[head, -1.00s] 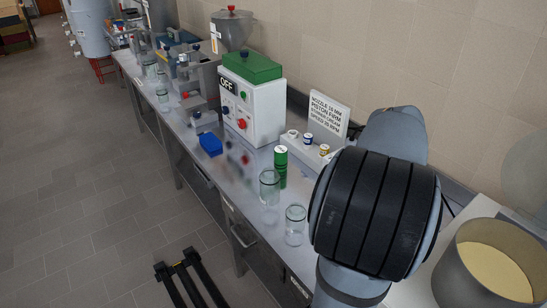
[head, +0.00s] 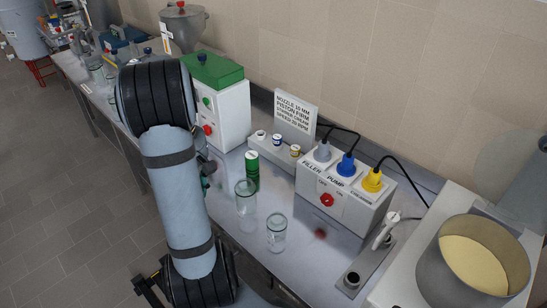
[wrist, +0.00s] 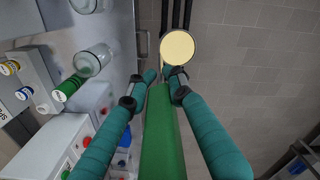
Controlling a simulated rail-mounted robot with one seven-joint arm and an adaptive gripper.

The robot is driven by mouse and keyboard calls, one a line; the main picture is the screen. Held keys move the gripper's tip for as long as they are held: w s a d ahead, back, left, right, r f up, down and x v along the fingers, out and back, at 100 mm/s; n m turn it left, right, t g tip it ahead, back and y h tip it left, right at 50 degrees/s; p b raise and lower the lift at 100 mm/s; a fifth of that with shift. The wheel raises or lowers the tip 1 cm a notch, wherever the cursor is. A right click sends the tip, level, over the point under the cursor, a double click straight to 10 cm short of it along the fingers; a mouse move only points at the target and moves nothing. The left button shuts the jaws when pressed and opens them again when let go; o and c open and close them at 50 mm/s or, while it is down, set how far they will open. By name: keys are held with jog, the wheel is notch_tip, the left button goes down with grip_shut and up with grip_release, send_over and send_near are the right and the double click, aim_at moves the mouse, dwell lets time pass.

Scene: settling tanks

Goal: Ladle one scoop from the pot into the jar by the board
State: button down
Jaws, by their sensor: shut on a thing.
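My gripper (wrist: 163,76) is shut on the green handle of a ladle (wrist: 163,130). The ladle's round bowl holds pale cream contents and, in the wrist view, appears over the floor just outside the counter edge. In the head view my arm hides most of the gripper and the ladle. The grey pot (head: 430,287) stands at the right with cream-coloured contents. Two clear, empty-looking jars, a farther one (head: 246,197) and a nearer one (head: 276,234), stand on the counter in front of the lettered board (head: 295,117). One jar also shows in the wrist view (wrist: 95,60).
A green cylinder (head: 252,172) stands behind the farther jar. A switch box (head: 345,195) with grey, blue and yellow plugs and cables stands between board and pot. A white machine with a green top (head: 222,105) is farther left. More jars stand down the counter.

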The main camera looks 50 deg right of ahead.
jog(key=s+d+f+n+p, duration=0.2)
jog(key=s+d+n+p, duration=0.1)
jog(key=d, duration=0.8)
jog(key=s+d+f+n+p, duration=0.1)
jog(key=s+d+n+p, duration=0.3)
jog(key=d, duration=0.8)
jog(key=s+n, duration=0.2)
jog(key=s, duration=0.2)
jog(key=shift+s+f, duration=0.2)
jog(key=shift+f, duration=0.15)
jog(key=shift+s, duration=0.1)
jog(key=shift+a, duration=0.1)
jog(key=shift+w+a+r+g+h+b, duration=0.1)
jog(key=shift+w+a+g+h+b, duration=0.35)
jog(key=shift+b, duration=0.6)
jog(key=shift+w+a+g+h+b, duration=0.1)
jog(key=shift+a+h+b, duration=0.55)
jog(key=shift+b, duration=0.35)
jog(key=shift+d, duration=0.1)
